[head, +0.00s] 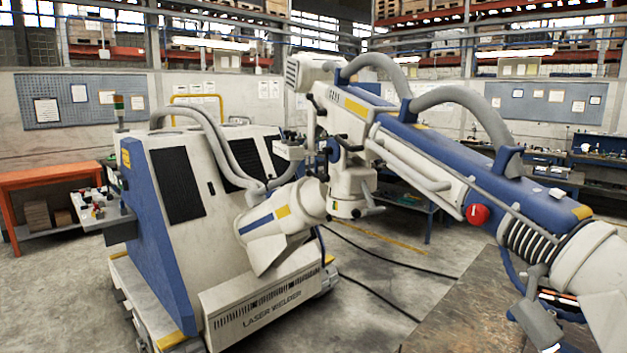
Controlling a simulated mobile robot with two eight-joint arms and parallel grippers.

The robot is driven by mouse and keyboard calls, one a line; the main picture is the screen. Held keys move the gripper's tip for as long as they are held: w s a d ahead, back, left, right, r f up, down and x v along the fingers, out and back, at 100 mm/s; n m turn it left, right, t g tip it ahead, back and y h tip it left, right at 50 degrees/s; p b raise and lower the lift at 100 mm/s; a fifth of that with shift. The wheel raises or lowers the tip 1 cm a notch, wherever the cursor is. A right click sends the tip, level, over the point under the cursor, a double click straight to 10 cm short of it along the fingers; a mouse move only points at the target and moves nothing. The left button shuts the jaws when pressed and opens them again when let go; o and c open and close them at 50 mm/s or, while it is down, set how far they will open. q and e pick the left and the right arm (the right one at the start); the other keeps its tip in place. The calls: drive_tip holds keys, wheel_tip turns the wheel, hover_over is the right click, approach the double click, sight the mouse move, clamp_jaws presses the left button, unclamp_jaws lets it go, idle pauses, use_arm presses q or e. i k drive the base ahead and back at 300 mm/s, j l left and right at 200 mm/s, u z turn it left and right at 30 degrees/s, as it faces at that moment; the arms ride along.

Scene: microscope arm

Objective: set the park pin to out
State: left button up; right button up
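A large white and blue jointed arm (425,145) belongs to the laser welder and slants down from the upper middle to the right. A round red knob (478,214) sits on the lower side of this arm; it may be the park pin, but no label on it can be read. I cannot tell whether it is in or out. Small dark knobs and levers (333,150) show around the arm's upright joint. Neither of my grippers can be made out in the head view.
The white and blue laser welder cabinet (180,230) stands at left centre on a wheeled base. Dark cables (385,300) lie on the floor. An orange workbench (45,177) stands at far left. The lower right holds bellows (530,241) and white arm parts. Grey floor is open in the lower middle.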

sight(355, 213)
drive_tip(key=k, duration=0.2)
drive_tip(key=k+j, duration=0.3)
drive_tip(key=j, duration=0.75)
drive_tip(key=i+j, duration=0.15)
drive_tip(key=j, duration=0.4)
drive_tip(key=i+j, duration=0.2)
drive_tip(key=i+j+z, duration=0.1)
drive_tip(key=j, duration=0.35)
drive_tip(key=i+j, duration=0.2)
drive_tip(key=i+j+z, duration=0.1)
drive_tip(key=i+j, duration=0.3)
drive_tip(key=i, duration=0.15)
drive_tip(key=i+j+z, duration=0.1)
drive_tip(key=i+j, duration=0.35)
drive_tip(key=i, duration=0.15)
drive_tip(key=i+l, duration=0.4)
drive_tip(key=i+l+z, duration=0.15)
drive_tip(key=i+l, duration=0.2)
drive_tip(key=i, duration=0.2)
